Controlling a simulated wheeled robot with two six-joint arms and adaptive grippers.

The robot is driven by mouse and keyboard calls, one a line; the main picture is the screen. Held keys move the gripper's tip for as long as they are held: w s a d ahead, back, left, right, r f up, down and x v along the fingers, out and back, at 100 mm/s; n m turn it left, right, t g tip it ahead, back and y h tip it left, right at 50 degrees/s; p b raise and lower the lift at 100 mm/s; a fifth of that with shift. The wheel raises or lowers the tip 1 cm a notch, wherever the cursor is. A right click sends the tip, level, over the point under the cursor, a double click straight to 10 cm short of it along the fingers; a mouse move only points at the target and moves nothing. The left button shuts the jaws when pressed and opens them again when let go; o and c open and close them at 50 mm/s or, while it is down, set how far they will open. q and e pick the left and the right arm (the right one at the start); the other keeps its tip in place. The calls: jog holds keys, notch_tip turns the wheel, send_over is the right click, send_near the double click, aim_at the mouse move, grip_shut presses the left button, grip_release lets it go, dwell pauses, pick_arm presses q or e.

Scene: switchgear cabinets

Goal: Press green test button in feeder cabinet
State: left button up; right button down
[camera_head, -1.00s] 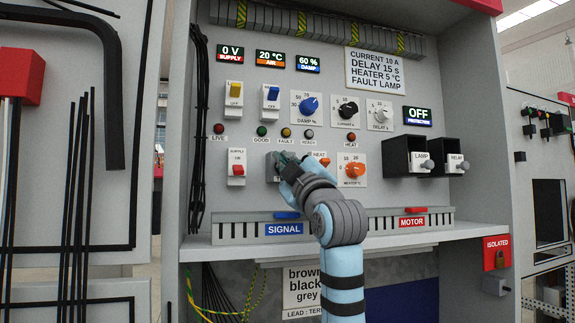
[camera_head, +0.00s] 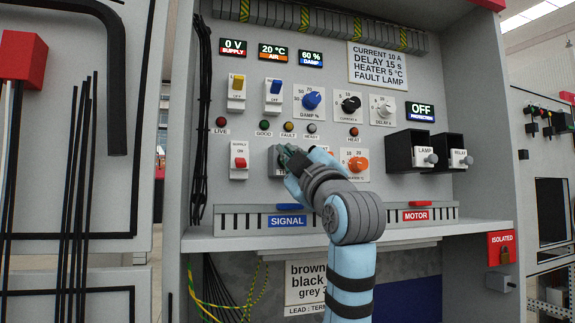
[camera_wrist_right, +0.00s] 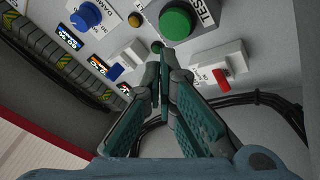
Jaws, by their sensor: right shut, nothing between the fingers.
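The green test button (camera_wrist_right: 176,22) sits on a grey housing labelled TEST at the top of the right wrist view. In the head view its housing (camera_head: 276,162) shows only partly; my right gripper hides the button. My right gripper (camera_wrist_right: 159,54) is shut and empty. It also shows in the head view (camera_head: 287,154), in front of the housing in the panel's lower row. In the wrist view its fingertips are just below the button's edge. I cannot tell whether they touch it. My left gripper is not in view.
A supply switch with a red rocker (camera_head: 239,162) is left of the housing. An orange heater knob (camera_head: 357,164) is close to its right. Black LAMP and RELAY boxes (camera_head: 411,137) stick out farther right. A ledge (camera_head: 350,239) runs below the panel.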

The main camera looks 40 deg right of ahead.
jog(key=s, duration=0.1)
jog(key=s+a+b, duration=0.1)
jog(key=s, duration=0.1)
jog(key=shift+s+a, duration=0.15)
jog(key=shift+s, duration=0.2)
jog(key=shift+d, duration=0.2)
